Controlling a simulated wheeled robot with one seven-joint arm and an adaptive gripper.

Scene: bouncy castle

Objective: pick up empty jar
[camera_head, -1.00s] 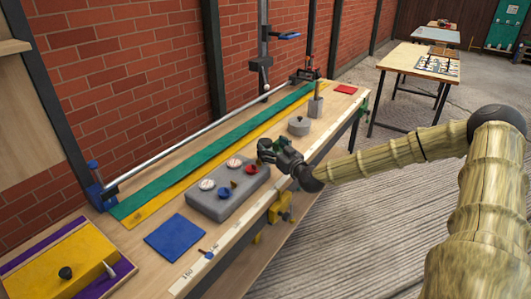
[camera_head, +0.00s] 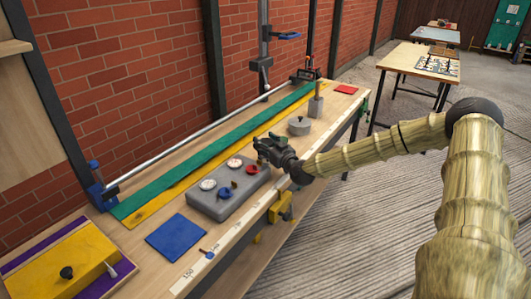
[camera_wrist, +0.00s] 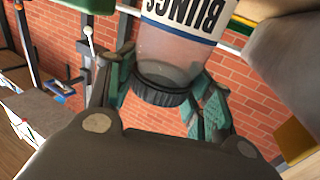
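In the wrist view, a clear jar (camera_wrist: 172,50) has a white label with dark letters, seen upside down, and a dark ribbed lid (camera_wrist: 162,90). No contents show in its visible part; its far end is cut off by the frame. My gripper (camera_wrist: 166,82) has its green fingers spread on either side of the lid, with a narrow gap visible at the right finger. In the head view, my gripper (camera_head: 264,150) is over the bench beside a grey block, and I cannot make out the jar there.
The grey block (camera_head: 222,205) holds small white, red and blue parts. A grey round weight (camera_head: 299,126) stands farther along the bench. A blue mat (camera_head: 176,237) and a yellow box (camera_head: 75,262) lie nearer. The brick wall (camera_head: 150,75) closes the back.

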